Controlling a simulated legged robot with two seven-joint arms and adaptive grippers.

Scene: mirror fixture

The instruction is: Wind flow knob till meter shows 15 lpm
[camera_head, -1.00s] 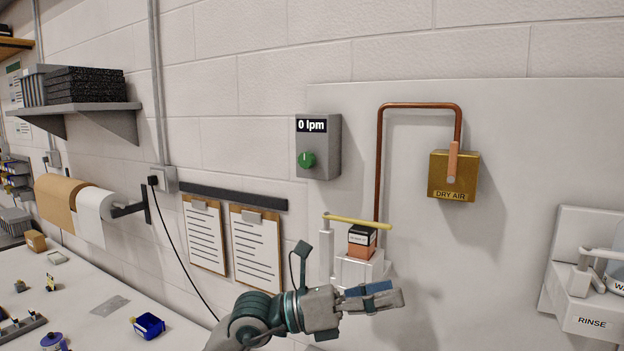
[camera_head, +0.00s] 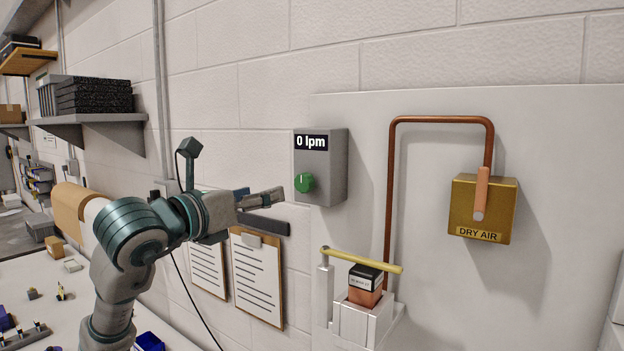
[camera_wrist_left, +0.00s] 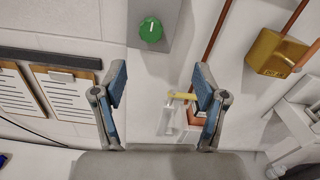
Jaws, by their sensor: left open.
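The green flow knob (camera_head: 304,182) is on the front of a grey wall box, below a black meter display (camera_head: 311,142) that reads 0 lpm. My left gripper (camera_head: 272,197) is to the left of the knob and a little below it, apart from it. In the left wrist view the gripper (camera_wrist_left: 160,85) is open, with its blue-padded fingers wide apart and nothing between them. The knob (camera_wrist_left: 151,30) shows there above and beyond the fingertips. My right gripper is not in view.
A yellow lever (camera_head: 362,260) crosses above a small block on a white holder below the box. A copper pipe (camera_head: 392,200) leads to a brass DRY AIR box (camera_head: 482,208). Clipboards (camera_head: 257,275) hang at left, behind my arm. Wall around the knob is clear.

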